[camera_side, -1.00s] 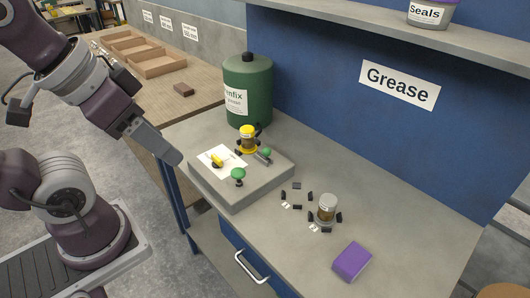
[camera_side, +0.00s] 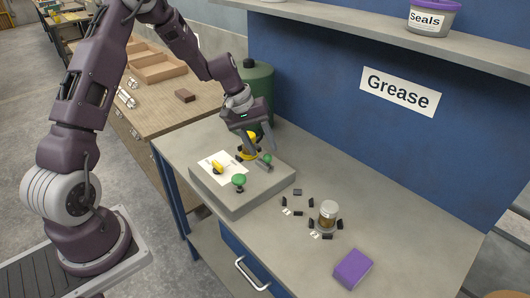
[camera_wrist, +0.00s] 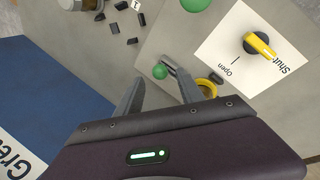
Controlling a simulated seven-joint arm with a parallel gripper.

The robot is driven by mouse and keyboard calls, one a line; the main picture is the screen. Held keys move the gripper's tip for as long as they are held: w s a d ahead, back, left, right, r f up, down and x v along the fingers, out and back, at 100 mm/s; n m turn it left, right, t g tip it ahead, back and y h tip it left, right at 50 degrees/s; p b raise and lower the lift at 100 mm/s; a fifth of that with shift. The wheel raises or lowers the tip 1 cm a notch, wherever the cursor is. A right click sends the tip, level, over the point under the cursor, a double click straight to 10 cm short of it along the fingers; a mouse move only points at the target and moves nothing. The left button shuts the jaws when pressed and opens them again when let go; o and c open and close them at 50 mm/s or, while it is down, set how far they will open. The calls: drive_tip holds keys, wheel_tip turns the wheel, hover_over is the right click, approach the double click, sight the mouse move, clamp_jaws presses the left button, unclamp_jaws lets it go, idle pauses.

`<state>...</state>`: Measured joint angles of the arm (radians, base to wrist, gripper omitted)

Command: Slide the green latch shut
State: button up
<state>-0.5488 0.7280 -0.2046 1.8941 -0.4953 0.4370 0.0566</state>
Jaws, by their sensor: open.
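The green latch knob (camera_side: 267,159) is a small green ball on a short grey bar at the right of the grey block (camera_side: 230,203). It also shows in the wrist view (camera_wrist: 160,72), with the grey bar beside it. My gripper (camera_side: 257,149) is open and empty above the block, close to the latch, pointing down. In the wrist view the green knob lies between the two fingertips (camera_wrist: 160,77); I cannot tell whether they touch it or are still above it. The latch's end stop is not clearly visible.
A yellow ring-based part (camera_wrist: 207,87) stands close beside the right finger. A yellow handle (camera_wrist: 260,44) on a white card points toward "Shut". A larger green button (camera_side: 239,180) is at the block's front. A green canister (camera_side: 260,84) stands behind. Small parts, a jar (camera_side: 327,214) and a purple box (camera_side: 352,268) lie right.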

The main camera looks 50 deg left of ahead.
drive_tip(key=shift+x, duration=1.45)
drive_tip(key=shift+d, duration=0.1)
clamp_jaws()
